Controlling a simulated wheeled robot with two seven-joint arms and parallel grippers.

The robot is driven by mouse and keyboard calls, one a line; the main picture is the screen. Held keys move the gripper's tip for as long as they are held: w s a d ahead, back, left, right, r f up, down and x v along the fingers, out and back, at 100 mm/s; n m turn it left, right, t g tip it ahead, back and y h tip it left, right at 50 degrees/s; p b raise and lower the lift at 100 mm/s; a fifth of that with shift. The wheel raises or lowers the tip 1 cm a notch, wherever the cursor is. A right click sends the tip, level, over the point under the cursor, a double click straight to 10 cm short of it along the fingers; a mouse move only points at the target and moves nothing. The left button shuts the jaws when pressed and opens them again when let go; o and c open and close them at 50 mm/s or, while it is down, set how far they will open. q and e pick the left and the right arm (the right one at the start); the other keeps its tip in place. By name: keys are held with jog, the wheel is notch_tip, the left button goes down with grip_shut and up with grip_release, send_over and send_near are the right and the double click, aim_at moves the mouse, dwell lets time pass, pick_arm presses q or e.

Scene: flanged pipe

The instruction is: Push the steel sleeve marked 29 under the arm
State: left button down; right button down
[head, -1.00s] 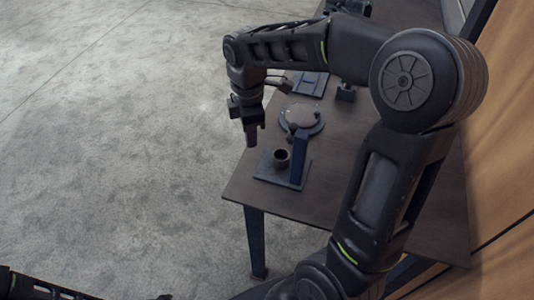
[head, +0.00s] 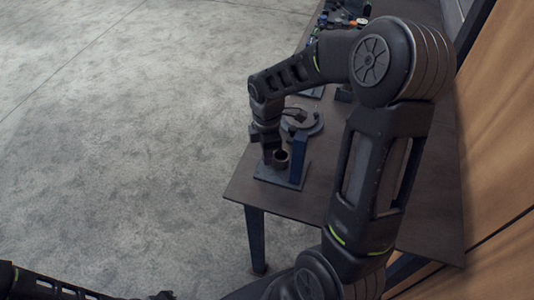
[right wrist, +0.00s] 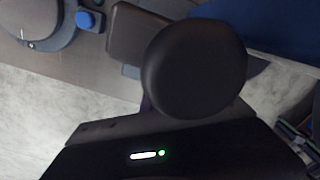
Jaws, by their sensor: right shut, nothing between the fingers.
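The steel sleeve (head: 281,158) is a small dark open-topped ring standing upright on a flat plate (head: 272,176) near the table's front left corner. A blue upright post (head: 299,158) rises from the plate just right of the sleeve. The mark 29 is too small to read, and I cannot make out the arm over the plate. My right gripper (head: 268,158) is shut and empty, pointing down close to the sleeve's left side; I cannot tell if they touch. Only a dark end of my left gripper (head: 163,296) shows at the bottom edge, away from the table.
A round disc fixture (head: 306,122) stands behind the post; in the right wrist view it shows at upper left with a blue knob (right wrist: 86,19). More small items (head: 345,20) lie at the table's far end. The brown table (head: 285,202) has bare room in front of the plate.

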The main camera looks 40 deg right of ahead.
jog(key=shift+s+d, duration=0.15)
jog(key=shift+d, duration=0.2)
jog(key=shift+s+d, duration=0.25)
jog(key=shift+d, duration=0.35)
jog(key=shift+a, duration=0.15)
pick_arm(q)
jog(key=shift+s+d+f, duration=0.1)
jog(key=shift+s+d, duration=0.05)
jog(key=shift+d, duration=0.25)
pick_arm(e)
jog(key=shift+w, duration=0.1)
jog(key=shift+w+a, duration=0.2)
jog(key=shift+a, duration=0.35)
jog(key=a, duration=0.1)
jog(key=w+a, duration=0.1)
jog(key=shift+w+a+r, duration=0.15)
jog(key=shift+a, duration=0.25)
pick_arm(q)
jog(key=shift+a+f+b, duration=0.6)
jog(key=shift+a+b, duration=0.1)
jog(key=shift+b, duration=0.1)
pick_arm(e)
notch_tip(320, 180, up, 10)
